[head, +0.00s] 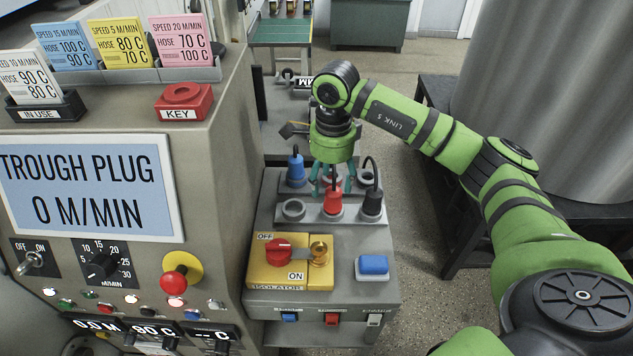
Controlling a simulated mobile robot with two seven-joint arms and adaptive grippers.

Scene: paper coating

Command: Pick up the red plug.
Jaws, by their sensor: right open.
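The red plug (333,201) stands upright in a socket in the front row of the grey socket panel. A dark cable rises from its top. My right gripper (332,189) points down over the panel with its teal fingers spread around the upper part of the red plug. I cannot tell whether the fingers touch it. A blue plug (296,168) stands in the back row to the left, and a black plug (371,202) stands just right of the red one. My left gripper is not in view.
An empty socket (293,209) is left of the red plug. In front are a yellow isolator box (290,262) with a red knob and a blue button (373,266). The control cabinet (215,150) with its display stands close on the left. A large grey roll (560,90) is on the right.

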